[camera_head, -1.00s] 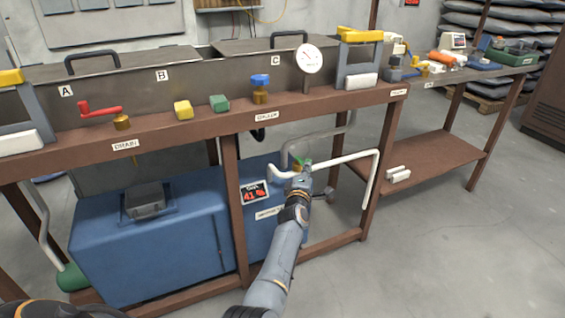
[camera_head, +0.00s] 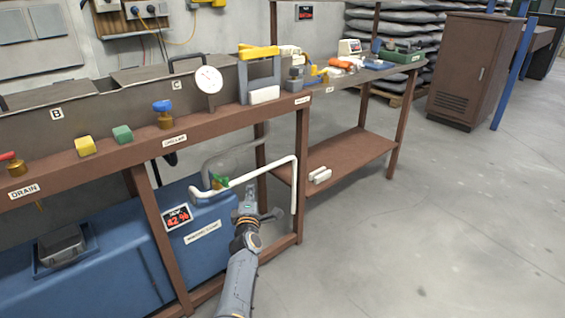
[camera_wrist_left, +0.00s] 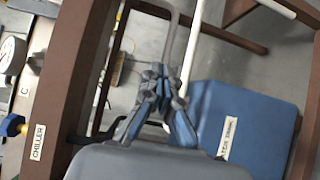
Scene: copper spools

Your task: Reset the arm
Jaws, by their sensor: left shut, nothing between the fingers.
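My left arm comes up from the bottom of the head view. Its gripper (camera_head: 248,192) is shut and empty, in front of the bench's lower frame. It is just right of a green-handled valve (camera_head: 220,182) on the white pipe (camera_head: 268,171) and overlaps the scene below that pipe. In the left wrist view the fingers (camera_wrist_left: 160,76) are together with nothing between them. The blue tank (camera_wrist_left: 240,115) and the pipe lie beyond them. My right gripper is not in view.
The brown bench (camera_head: 226,119) carries a yellow block (camera_head: 85,146), a green block (camera_head: 122,134), a blue-topped valve (camera_head: 163,112) and a dial gauge (camera_head: 208,80). A second brown table (camera_head: 352,152) stands behind right. Grey floor (camera_head: 430,230) is clear at right.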

